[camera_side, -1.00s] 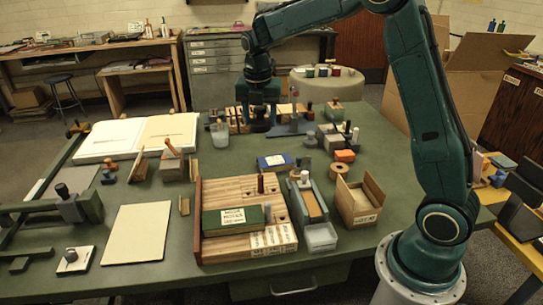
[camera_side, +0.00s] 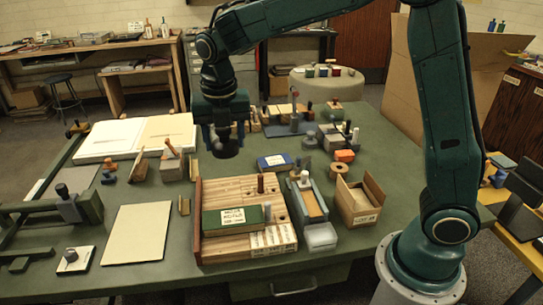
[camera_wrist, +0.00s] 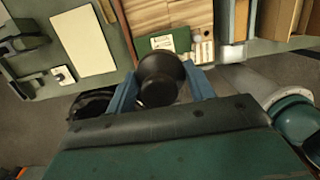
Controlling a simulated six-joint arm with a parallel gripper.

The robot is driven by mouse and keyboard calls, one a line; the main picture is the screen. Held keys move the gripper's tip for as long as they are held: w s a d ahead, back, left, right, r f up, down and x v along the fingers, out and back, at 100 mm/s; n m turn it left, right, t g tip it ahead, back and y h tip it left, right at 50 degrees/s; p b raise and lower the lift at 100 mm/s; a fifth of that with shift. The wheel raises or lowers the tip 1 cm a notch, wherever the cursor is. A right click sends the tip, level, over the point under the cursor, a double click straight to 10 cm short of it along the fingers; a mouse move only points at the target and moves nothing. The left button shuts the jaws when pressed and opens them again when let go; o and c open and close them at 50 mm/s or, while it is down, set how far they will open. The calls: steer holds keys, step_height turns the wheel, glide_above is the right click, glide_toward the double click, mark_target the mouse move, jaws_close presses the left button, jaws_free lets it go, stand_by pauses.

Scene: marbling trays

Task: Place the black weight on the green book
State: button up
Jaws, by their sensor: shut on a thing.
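My gripper (camera_side: 226,136) is shut on the black weight (camera_side: 228,150) and holds it in the air above the back middle of the table. In the wrist view the black weight (camera_wrist: 161,78) sits between the blue fingers of my gripper (camera_wrist: 160,92). The green book (camera_side: 233,220) lies flat in the wooden tray (camera_side: 225,187), toward its front left, with a white label on top. The green book also shows in the wrist view (camera_wrist: 148,47), partly hidden by the weight. The weight is behind the book and apart from it.
A dark peg (camera_side: 261,183) stands upright in the wooden tray. A blue box (camera_side: 274,162) lies behind the tray. A narrow holder (camera_side: 308,200) and an open cardboard box (camera_side: 360,200) stand at its right. A cream sheet (camera_side: 137,233) lies at its left.

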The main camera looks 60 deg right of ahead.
steer(key=shift+f, duration=0.1)
glide_above(233, 215)
steer(key=f, duration=1.5)
steer(key=shift+s+a+f, duration=0.1)
steer(key=shift+a+f, duration=0.15)
steer(key=shift+f, duration=2.1)
steer(key=shift+f, duration=0.1)
steer(key=o, duration=1.4)
steer(key=shift+s+f, duration=0.1)
